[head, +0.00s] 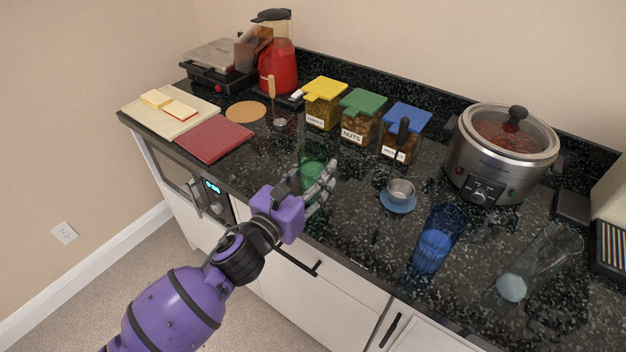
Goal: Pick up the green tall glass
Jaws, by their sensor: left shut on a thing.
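The green tall glass (312,165) stands near the front edge of the dark counter, left of the picture's middle. It is see-through, with a deeper green base. My left gripper (318,182) is at the glass and shut on it, its fingers reaching around the lower part. The gripper hides some of the glass's near side. I cannot tell whether the glass's base touches the counter. My right gripper does not show.
A metal cup on a blue saucer (397,205), a blue tall glass (437,240) and a clear glass (540,262) stand to the right. Behind are lidded jars (360,118) and a slow cooker (500,150). A red board (214,139) lies left.

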